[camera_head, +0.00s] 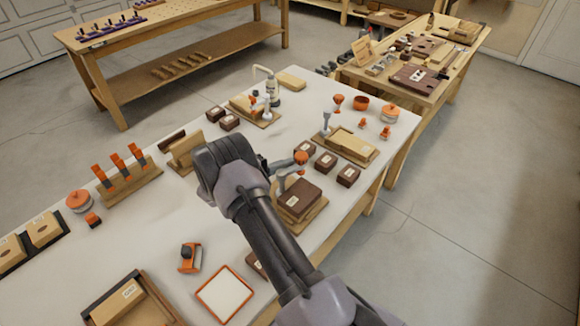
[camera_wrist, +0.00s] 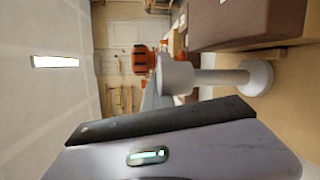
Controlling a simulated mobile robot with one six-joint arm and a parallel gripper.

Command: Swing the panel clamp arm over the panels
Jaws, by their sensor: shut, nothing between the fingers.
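In the head view, a clamp with an orange knob (camera_head: 300,157) and a grey post (camera_head: 281,183) stands at the edge of a wooden base. Dark brown panels (camera_head: 299,197) lie on that base beside the post. My gripper (camera_head: 273,168) is low at this clamp, on its left side; its tips are partly hidden by my wrist. The wrist view shows the grey post (camera_wrist: 210,78) close in front of my shut, empty gripper (camera_wrist: 165,118). I cannot tell whether my fingers touch the clamp.
A second wooden fixture with a pale panel (camera_head: 352,143) stands behind. Small dark blocks (camera_head: 326,161) lie between the two fixtures. An orange-framed tile (camera_head: 224,294) and an orange-black item (camera_head: 190,258) lie at the front.

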